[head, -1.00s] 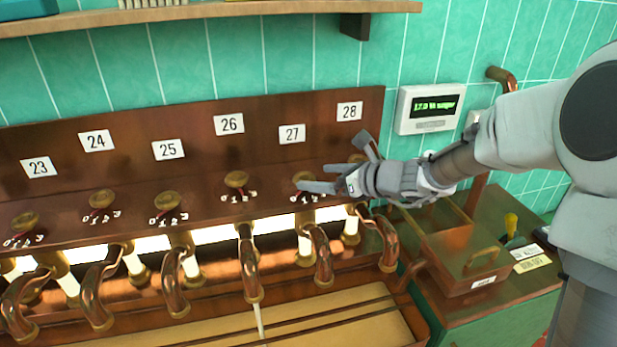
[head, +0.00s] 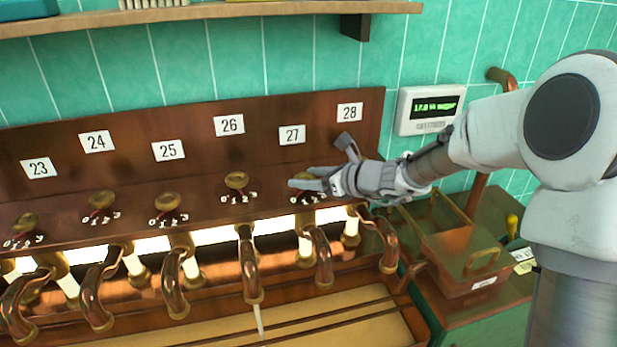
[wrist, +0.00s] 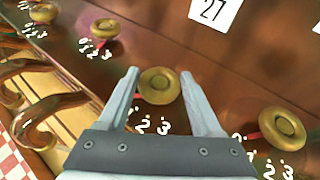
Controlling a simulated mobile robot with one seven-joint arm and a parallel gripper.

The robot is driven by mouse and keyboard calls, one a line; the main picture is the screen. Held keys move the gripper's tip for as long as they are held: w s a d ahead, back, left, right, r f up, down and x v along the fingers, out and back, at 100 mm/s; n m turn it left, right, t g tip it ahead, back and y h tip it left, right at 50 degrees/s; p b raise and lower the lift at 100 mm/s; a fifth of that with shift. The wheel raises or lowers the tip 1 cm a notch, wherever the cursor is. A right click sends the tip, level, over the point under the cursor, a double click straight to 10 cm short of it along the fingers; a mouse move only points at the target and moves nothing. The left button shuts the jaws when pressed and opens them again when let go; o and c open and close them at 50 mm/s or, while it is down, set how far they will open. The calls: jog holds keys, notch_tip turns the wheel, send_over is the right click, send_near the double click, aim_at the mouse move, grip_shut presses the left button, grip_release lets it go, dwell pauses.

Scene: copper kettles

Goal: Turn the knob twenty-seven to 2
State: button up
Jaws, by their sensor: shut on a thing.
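Knob twenty-seven (wrist: 159,86) is a round brass knob below the label 27 (wrist: 214,10), with white figures beside it. My gripper (wrist: 160,82) has one finger on each side of the knob in the wrist view and is shut on it. A small red pointer shows at the knob's lower left, close to the left finger, near the start of the figures; the 2 and 3 (wrist: 154,126) are clear of it. In the head view my gripper (head: 305,178) lies over the knob and hides most of it, below its label (head: 292,135).
Knob 28 (wrist: 282,128) is close to the right finger, and knob 26 (head: 236,181) is to the left. Curved copper spouts (head: 320,255) run below the panel. A wall display (head: 430,109) and a copper box (head: 465,262) are at the right.

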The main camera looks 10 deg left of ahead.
jog(key=c, duration=0.3)
jog(key=shift+r+g+p, duration=0.15)
jog(key=shift+g+p, duration=0.15)
jog(key=shift+p, duration=0.25)
jog(key=shift+w+d+r+n+g+y+p, duration=0.15)
jog(key=shift+n+g+y+p, duration=0.15)
jog(key=shift+n+g+p, duration=0.55)
jog(key=n+g+y+p, duration=0.1)
jog(key=n+g+p, duration=0.1)
jog(key=p, duration=0.2)
jog(key=shift+w, duration=0.1)
jog(key=n+g+p, duration=0.2)
jog(key=n+g, duration=0.1)
jog(key=n+g+p, duration=0.1)
jog(key=g, duration=0.1)
jog(key=shift+w+f, duration=0.2)
jog(key=shift+f, duration=0.1)
jog(key=shift+w+n+g+h, duration=0.1)
jog(key=shift+n+g+h, duration=0.6)
jog(key=shift+n+g, duration=1.45)
